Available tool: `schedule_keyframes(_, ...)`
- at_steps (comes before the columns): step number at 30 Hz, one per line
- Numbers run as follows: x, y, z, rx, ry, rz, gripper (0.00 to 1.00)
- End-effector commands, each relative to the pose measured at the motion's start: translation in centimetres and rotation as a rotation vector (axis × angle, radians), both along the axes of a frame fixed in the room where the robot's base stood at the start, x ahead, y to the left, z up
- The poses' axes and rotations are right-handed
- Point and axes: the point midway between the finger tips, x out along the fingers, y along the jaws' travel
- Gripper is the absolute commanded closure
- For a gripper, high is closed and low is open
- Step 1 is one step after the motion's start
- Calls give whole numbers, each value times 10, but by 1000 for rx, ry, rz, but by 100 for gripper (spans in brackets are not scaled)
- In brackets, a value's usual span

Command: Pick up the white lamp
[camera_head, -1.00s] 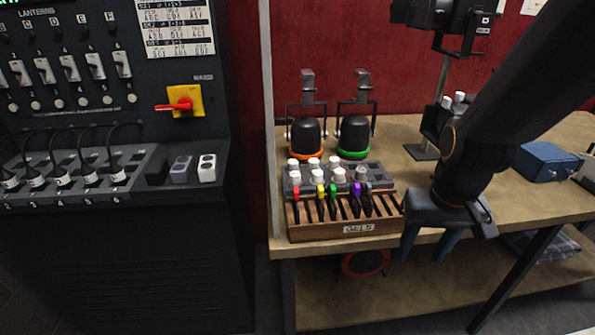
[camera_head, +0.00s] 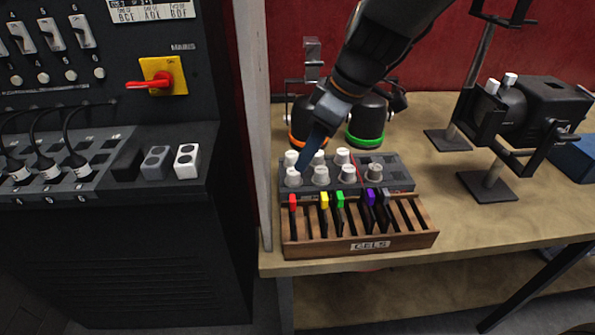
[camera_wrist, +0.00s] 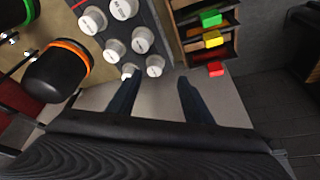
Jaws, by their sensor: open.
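Several white lamps stand upright in a dark grey tray (camera_head: 404,178) on the table, in two rows. The front-left white lamp (camera_head: 293,177) is closest to my gripper (camera_head: 306,168). In the wrist view this seems to be the white lamp (camera_wrist: 155,65) just beyond my gripper (camera_wrist: 157,80), between the lines of the two fingers. A smaller-looking white lamp (camera_wrist: 130,70) shows by the left fingertip. My gripper is open, with nothing between its fingers. Its blue finger partly covers the lamps behind it in the head view, and I cannot tell whether it touches any.
A wooden gel rack (camera_head: 370,245) with coloured tabs stands in front of the tray. Two black domed lanterns, one with a green ring (camera_head: 364,140), stand behind it. A black spotlight (camera_head: 505,115) is to the right. A control console (camera_head: 100,230) is at left.

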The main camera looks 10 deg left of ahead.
Motion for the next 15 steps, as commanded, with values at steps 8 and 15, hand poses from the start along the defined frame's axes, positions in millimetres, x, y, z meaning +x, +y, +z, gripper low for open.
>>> schedule_keyframes(8, 1, 16, -16, 8, -9, 45, 54)
schedule_keyframes(15, 4, 22, -34, 8, -8, 43, 54)
